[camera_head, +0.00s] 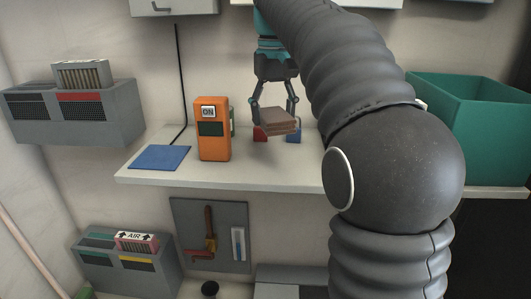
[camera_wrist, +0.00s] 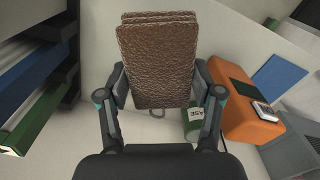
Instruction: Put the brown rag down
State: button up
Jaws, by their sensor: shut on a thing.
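The brown rag (camera_head: 277,122) is a folded, layered stack held between the fingers of my gripper (camera_head: 274,108). In the head view it hangs above the white shelf (camera_head: 170,175). In the wrist view the rag (camera_wrist: 157,60) fills the upper middle, with the fingers of my gripper (camera_wrist: 160,92) closed on its two sides.
An orange device (camera_head: 212,145) labelled ON stands left of the rag, with a green container (camera_wrist: 193,122) near it. A blue mat (camera_head: 160,157) lies at the shelf's left. A teal bin (camera_head: 470,140) stands at right. Grey wall boxes (camera_head: 100,122) hang at left.

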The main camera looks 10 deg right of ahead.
jog(key=b, duration=0.2)
send_over(272, 165)
notch_tip(272, 165, down, 6)
jog(key=shift+a+r, duration=0.1)
jog(key=shift+r, duration=0.15)
jog(key=shift+f, duration=2.15)
jog(key=shift+f, duration=0.1)
jog(key=o, duration=1.1)
notch_tip(272, 165, up, 12)
jog(key=p, duration=0.2)
jog(key=shift+p, duration=0.35)
